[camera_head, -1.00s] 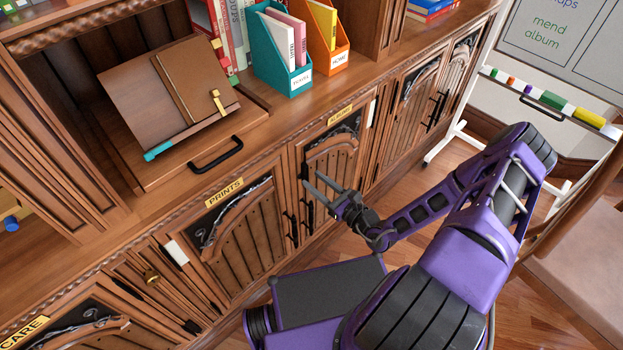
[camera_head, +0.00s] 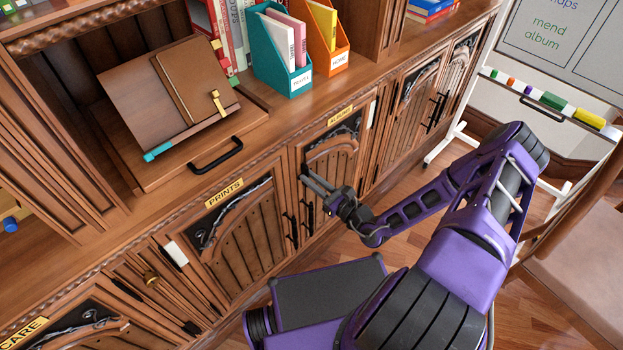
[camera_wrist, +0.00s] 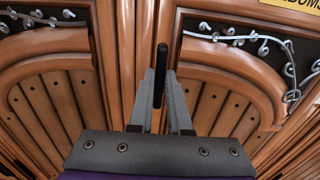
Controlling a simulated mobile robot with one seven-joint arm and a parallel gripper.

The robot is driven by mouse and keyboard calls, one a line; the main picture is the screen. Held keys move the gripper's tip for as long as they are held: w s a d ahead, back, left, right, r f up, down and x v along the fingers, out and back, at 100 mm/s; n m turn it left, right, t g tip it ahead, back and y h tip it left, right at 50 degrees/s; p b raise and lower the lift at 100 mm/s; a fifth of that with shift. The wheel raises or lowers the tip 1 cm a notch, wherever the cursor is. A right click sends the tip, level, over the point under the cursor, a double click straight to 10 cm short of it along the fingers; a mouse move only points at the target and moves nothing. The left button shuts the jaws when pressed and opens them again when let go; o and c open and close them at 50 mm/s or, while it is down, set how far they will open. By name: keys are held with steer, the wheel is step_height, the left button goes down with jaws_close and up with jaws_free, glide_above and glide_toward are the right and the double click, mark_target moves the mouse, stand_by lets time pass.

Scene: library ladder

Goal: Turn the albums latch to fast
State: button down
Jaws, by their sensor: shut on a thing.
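The albums door (camera_head: 330,160) is a carved wooden cabinet door under a yellow label (camera_head: 340,115). At its left edge, the wrist view shows a black upright bar, the albums latch (camera_wrist: 160,65). My gripper (camera_head: 308,177) reaches the door's left edge from the right. In the wrist view my gripper (camera_wrist: 161,85) has its two grey fingers closed on the latch, one on each side. The latch's upper end sticks out beyond the fingers.
The prints door (camera_head: 240,240) is just left, with dark upright handles (camera_head: 291,230) between the doors. A pull-out shelf with a black handle (camera_head: 216,155) holds a bookrest above. A chair (camera_head: 585,220) stands at the right. Some floor is free before the cabinets.

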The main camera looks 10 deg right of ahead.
steer(key=shift+a+n+p, duration=0.1)
steer(key=shift+n+p, duration=0.2)
steer(key=shift+n, duration=0.1)
steer(key=n, duration=0.1)
steer(key=n+p, duration=0.2)
steer(key=shift+s+a+n, duration=0.25)
steer(key=shift+a+n, duration=0.15)
steer(key=n+p, duration=0.1)
steer(key=n, duration=0.2)
steer(key=n+p, duration=0.1)
steer(key=shift+s+a+f+p, duration=0.2)
steer(key=shift+a+f+p, duration=0.1)
steer(key=shift+a, duration=0.05)
steer(key=n, duration=0.1)
steer(key=n+p, duration=0.1)
steer(key=n, duration=0.1)
steer(key=f+n, duration=0.1)
steer(key=shift+s+a+n+p, duration=0.15)
steer(key=shift+a+n+p, duration=0.1)
steer(key=shift+n+p, duration=0.15)
steer(key=shift+f+n+p, duration=0.3)
steer(key=shift+n, duration=0.8)
steer(key=shift+f+n+p, duration=0.25)
steer(key=shift+n+p, duration=0.05)
steer(key=shift+n, duration=0.8)
